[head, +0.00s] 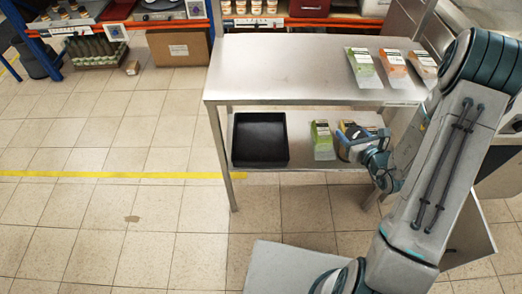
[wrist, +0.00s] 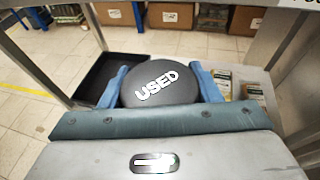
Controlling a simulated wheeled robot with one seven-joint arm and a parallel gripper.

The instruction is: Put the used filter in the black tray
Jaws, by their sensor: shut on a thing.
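The used filter (wrist: 160,84) is a dark grey round piece with a white "USED" label, seen in the wrist view. My gripper (wrist: 160,92) is shut on it, with one blue finger on each side. In the head view my gripper (head: 354,143) is at the lower shelf of the steel table, to the right of the black tray, and I cannot clearly make out the filter there. The black tray (head: 260,161) stands empty at the left end of that shelf. It also shows in the wrist view (wrist: 92,87), left of and beyond the filter.
A green packet (head: 322,141) stands on the lower shelf between the tray and my gripper. The steel tabletop (head: 290,70) lies above the shelf and carries several packets at its right end. A table leg (head: 223,160) stands at the shelf's front left.

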